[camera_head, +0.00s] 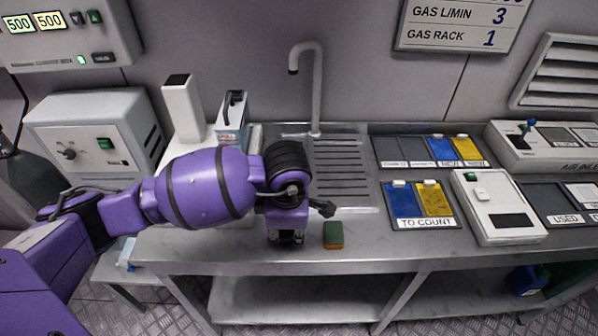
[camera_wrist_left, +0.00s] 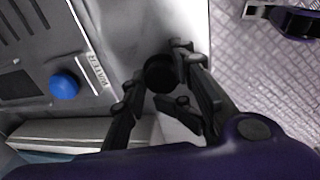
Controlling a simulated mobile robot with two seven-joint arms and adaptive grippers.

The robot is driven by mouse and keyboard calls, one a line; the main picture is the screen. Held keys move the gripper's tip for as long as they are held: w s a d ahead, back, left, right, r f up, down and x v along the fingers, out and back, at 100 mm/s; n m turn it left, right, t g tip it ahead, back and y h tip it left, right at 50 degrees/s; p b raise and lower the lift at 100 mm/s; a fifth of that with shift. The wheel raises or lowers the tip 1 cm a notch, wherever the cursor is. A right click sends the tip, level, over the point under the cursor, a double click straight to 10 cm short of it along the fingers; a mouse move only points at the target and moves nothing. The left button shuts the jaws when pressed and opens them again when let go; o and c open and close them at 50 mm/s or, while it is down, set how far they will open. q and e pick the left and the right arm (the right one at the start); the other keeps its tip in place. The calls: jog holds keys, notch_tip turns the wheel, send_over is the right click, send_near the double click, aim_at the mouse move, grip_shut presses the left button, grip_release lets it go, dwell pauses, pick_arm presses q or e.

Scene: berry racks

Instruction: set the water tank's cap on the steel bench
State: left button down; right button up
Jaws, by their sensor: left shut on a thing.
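My left gripper (camera_head: 287,237) points down just above or at the front of the steel bench (camera_head: 240,254), left of the sponge. In the left wrist view its fingers (camera_wrist_left: 158,80) are closed around a dark round piece (camera_wrist_left: 160,71), which looks like the cap. That piece is over the pale bench top, near the bench edge; whether it touches the bench cannot be told. A blue round piece (camera_wrist_left: 64,85) sits beside a WATER label (camera_wrist_left: 98,73) on a grey surface. My arm hides part of the bench in the head view. My right gripper is not seen.
A green and brown sponge (camera_head: 333,234) lies right of the gripper. A sink tap (camera_head: 314,90) and ribbed drainboard (camera_head: 345,165) stand behind. Blue and yellow pouches lie by the TO COUNT label (camera_head: 426,222), beside a white scale (camera_head: 497,205). The front strip right of the sponge is bare.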

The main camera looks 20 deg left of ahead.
aim_at(289, 243)
pick_arm(q)
jog(key=c, duration=1.2)
grip_release()
jog(key=shift+f, duration=0.1)
jog(key=r, duration=0.4)
jog(key=s+r, duration=0.1)
jog(key=r, duration=0.3)
jog(key=d+r, duration=0.1)
jog(key=r, duration=0.3)
jog(key=shift+s+r+p, duration=0.15)
jog(key=shift+s+p, duration=0.1)
jog(key=shift+p, duration=0.05)
